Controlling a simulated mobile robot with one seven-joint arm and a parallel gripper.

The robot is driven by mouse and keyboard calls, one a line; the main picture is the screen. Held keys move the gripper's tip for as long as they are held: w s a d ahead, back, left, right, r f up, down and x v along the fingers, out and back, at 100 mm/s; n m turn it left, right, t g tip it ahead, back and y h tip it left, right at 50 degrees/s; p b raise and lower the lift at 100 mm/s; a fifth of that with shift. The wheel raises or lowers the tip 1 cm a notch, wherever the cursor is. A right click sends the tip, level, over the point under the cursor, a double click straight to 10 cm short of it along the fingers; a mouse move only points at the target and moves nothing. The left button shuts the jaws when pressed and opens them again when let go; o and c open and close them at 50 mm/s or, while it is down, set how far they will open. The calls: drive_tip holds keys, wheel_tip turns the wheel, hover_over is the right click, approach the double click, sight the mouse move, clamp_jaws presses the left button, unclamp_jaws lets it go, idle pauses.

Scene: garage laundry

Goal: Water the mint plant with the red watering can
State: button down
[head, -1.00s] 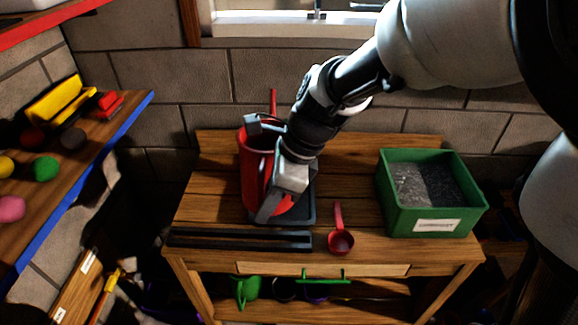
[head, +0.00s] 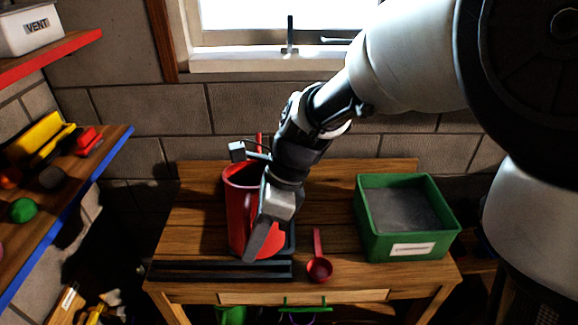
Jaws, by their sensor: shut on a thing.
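The red watering can (head: 239,212) stands upright on the left part of the wooden workbench, over a dark tray (head: 289,240). My gripper (head: 258,240) reaches down at the can's right side and is shut on it, seemingly at the handle; the fingers partly hide the grip. I cannot tell whether the can touches the tray. No mint plant shows in the head view.
A red scoop (head: 319,268) lies on the bench right of the can. A green labelled bin (head: 406,243) of dark soil stands further right. Black strips (head: 220,271) lie along the front left. A blue-edged shelf (head: 100,172) stands at left, a window (head: 285,62) behind.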

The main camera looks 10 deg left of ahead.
sight(249, 214)
wheel_tip(249, 214, up, 2)
drive_tip(key=shift+s+r+g+p, duration=0.1)
drive_tip(key=shift+g+p, duration=0.3)
drive_tip(key=shift+p, duration=0.5)
drive_tip(key=r+p, duration=0.1)
drive_tip(key=p, duration=0.1)
drive_tip(key=r+g+p, duration=0.1)
drive_tip(key=r+p, duration=0.1)
drive_tip(key=p, duration=0.1)
drive_tip(key=r+g+p, duration=0.1)
drive_tip(key=p, duration=0.1)
drive_tip(key=shift+w+a+r+m+h+p, duration=0.1)
drive_tip(key=shift+w+r+m+h+p, duration=0.25)
drive_tip(key=shift+r+m+h, duration=0.05)
drive_tip(key=shift+w+r+g, duration=0.2)
drive_tip(key=shift+r+g, duration=0.5)
drive_tip(key=shift+r, duration=0.5)
drive_tip(key=shift+w+a+r+g, duration=0.1)
drive_tip(key=shift+w+r+g, duration=0.1)
drive_tip(key=shift+r, duration=0.45)
drive_tip(key=shift+w+a+r+g, duration=0.1)
drive_tip(key=shift+r+g, duration=0.1)
drive_tip(key=shift+r, duration=0.4)
